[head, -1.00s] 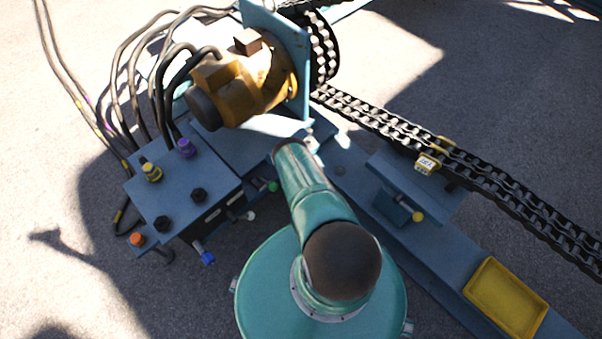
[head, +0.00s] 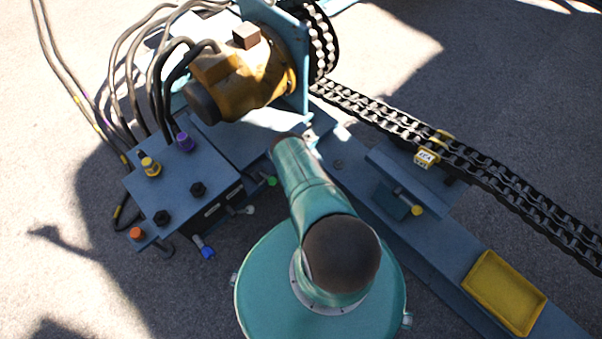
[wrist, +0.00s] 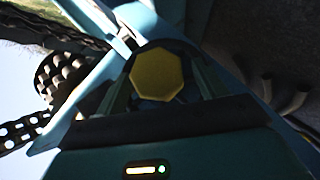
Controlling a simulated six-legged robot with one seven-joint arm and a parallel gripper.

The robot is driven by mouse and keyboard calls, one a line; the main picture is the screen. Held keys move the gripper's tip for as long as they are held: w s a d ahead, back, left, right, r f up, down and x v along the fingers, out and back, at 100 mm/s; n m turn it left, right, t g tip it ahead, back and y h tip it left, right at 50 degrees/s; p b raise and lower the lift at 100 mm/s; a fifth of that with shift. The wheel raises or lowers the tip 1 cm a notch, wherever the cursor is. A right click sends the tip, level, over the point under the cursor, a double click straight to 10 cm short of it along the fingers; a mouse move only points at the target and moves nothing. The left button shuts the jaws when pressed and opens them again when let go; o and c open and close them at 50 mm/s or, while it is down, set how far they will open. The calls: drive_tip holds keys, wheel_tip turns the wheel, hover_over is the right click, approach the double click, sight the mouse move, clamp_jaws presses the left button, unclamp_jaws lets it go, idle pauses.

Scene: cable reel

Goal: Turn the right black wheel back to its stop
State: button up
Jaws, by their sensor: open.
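The right black wheel (head: 198,189) is a small dark knob on top of the blue valve box at the left of the head view. A second black wheel (head: 162,217) sits to its lower left. My gripper (wrist: 160,62) shows in the wrist view with its two fingers apart. A yellow eight-sided face (wrist: 157,76) shows between the fingers; I cannot tell what it belongs to or whether it is touched. Neither black wheel can be made out in the wrist view. In the head view my arm hides the gripper, and both wheels are clear of the arm.
A chain (head: 390,120) runs right, above a blue beam with a yellow tray (head: 503,293). Open ground lies left of the box.

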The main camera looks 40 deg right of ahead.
drive_tip(key=v, duration=1.3)
drive_tip(key=shift+s+a, duration=0.15)
drive_tip(key=shift+s, duration=0.05)
drive_tip(key=shift+r, duration=0.1)
drive_tip(key=d+r+m+g+y, duration=0.1)
drive_tip(key=d+r+m+y, duration=0.4)
drive_tip(key=d+y, duration=0.3)
drive_tip(key=x, duration=1.4)
drive_tip(key=shift+d+f, duration=0.1)
drive_tip(key=shift+d, duration=0.05)
drive_tip(key=shift+s, duration=0.1)
drive_tip(key=c, duration=1.4)
